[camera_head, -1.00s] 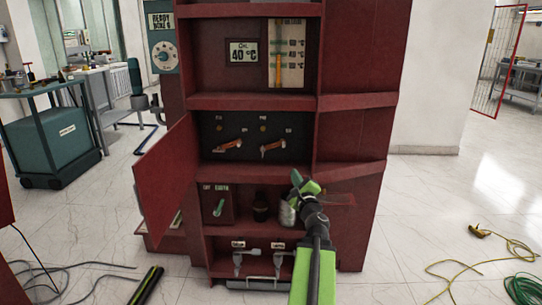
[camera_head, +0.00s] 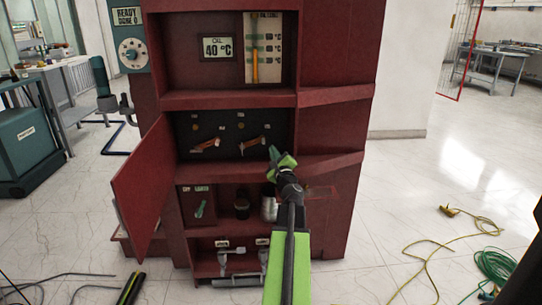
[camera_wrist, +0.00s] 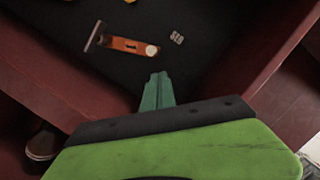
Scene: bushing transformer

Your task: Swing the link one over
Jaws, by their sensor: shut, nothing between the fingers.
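Two copper-orange links sit on the black panel (camera_head: 225,122) in the cabinet's middle bay: a left link (camera_head: 207,144) and a right link (camera_head: 250,145). Both slant up to the right in the head view. In the wrist view one orange link (camera_wrist: 128,45) shows, with a metal crosspiece at its left end and a pale round fastener at its right. My gripper (camera_head: 276,156) is in front of the bay's lower right corner, below and right of the right link. Its green fingers (camera_wrist: 158,80) are shut and empty, apart from the link.
The bay's red side wall (camera_wrist: 265,45) and lower ledge (camera_wrist: 60,85) are close to my gripper. An open red door (camera_head: 145,185) stands at left. The shelf below holds a dark pot (camera_head: 241,208) and a grey canister (camera_head: 269,207). Yellow cable (camera_head: 430,245) lies on the right floor.

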